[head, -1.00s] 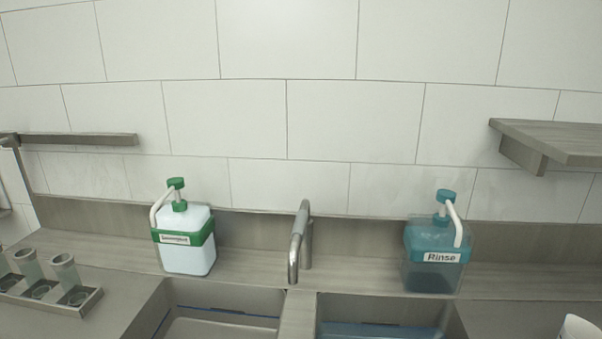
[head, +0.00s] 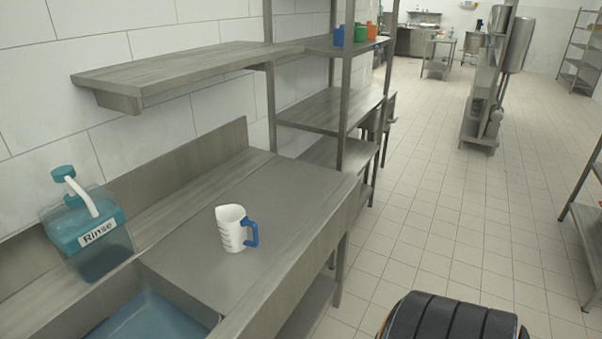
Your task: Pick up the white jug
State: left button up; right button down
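The white jug (head: 230,229) stands upright on the metal counter to the right of the sink. It has a blue handle (head: 252,234) on its right side and small markings on its wall. Neither of my grippers shows in the head view, so whether they are open or shut is hidden.
A teal bottle labelled Rinse (head: 88,237) stands left of the jug, behind the sink basin (head: 150,318). A wall shelf (head: 180,70) hangs above the counter (head: 290,195). A shelving rack with coloured containers (head: 361,33) stands beyond. The tiled floor at right is mostly clear.

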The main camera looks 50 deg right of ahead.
aim_at(232, 219)
jog(key=z, duration=1.25)
